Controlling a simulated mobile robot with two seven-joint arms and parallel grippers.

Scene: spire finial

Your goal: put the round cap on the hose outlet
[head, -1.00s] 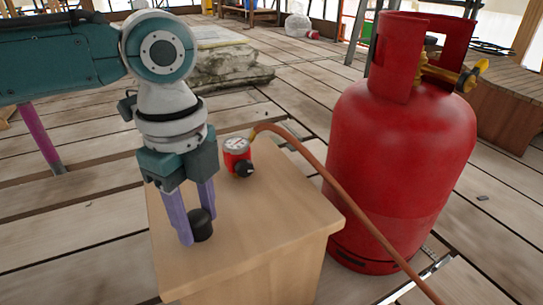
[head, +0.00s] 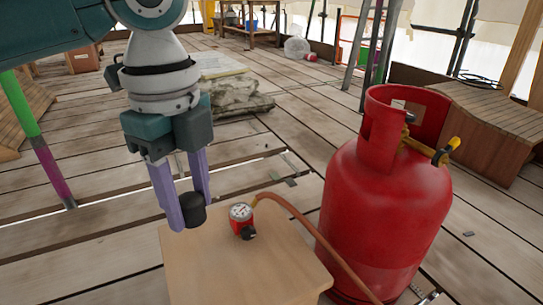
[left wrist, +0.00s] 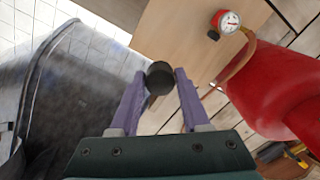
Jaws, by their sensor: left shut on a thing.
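My left gripper (head: 188,212) is shut on the round cap (head: 193,209), a small black cylinder. The cap also shows between the purple fingertips in the left wrist view (left wrist: 159,77). The gripper holds it in the air over the left edge of the wooden box. A red regulator (head: 238,228) with a white dial gauge stands on the box, to the right of the cap and apart from it. A black stub (head: 248,233) sticks out of its front; I cannot tell whether this is the hose outlet. My right gripper is not in view.
The wooden box (head: 240,275) has a clear top apart from the regulator. An orange hose (head: 310,232) runs from the regulator past the large red gas cylinder (head: 385,200), close on the right. Scaffold poles and a stone slab (head: 228,95) are farther back.

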